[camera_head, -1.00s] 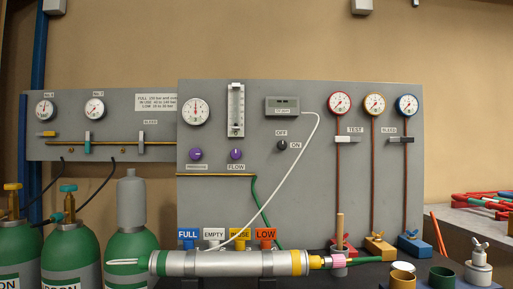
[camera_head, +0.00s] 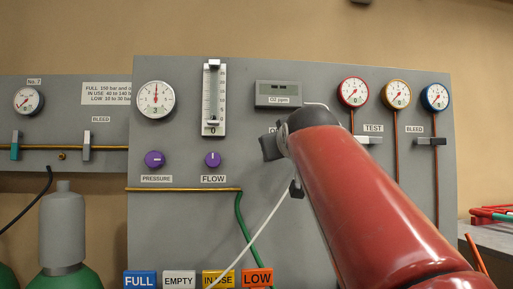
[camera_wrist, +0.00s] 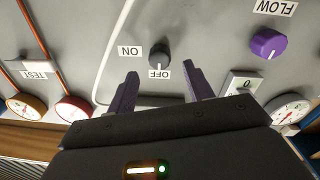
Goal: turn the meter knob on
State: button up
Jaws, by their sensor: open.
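The dark meter knob (camera_wrist: 160,54) is on the grey panel, seen upside down in the wrist view. The OFF label (camera_wrist: 159,74) is beside it on the gripper side, and the ON label (camera_wrist: 130,51) is to its left. A pale mark on the knob seems to face OFF. My gripper (camera_wrist: 160,71) is open and empty, its two dark fingers either side of the OFF label and pointing at the knob, apparently not touching it. In the head view my red arm hides the knob. The O2 ppm meter (camera_head: 279,95) is above it.
Purple pressure (camera_head: 155,159) and flow (camera_head: 213,160) knobs sit left of the arm. A white cable (camera_head: 258,241) runs down the panel from the meter. A flow tube (camera_head: 214,100) and several gauges are mounted around. Coloured labels line the bottom.

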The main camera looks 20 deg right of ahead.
jog(key=p+x, duration=0.1)
jog(key=x, duration=0.4)
jog(key=shift+w, duration=0.1)
jog(key=c, duration=1)
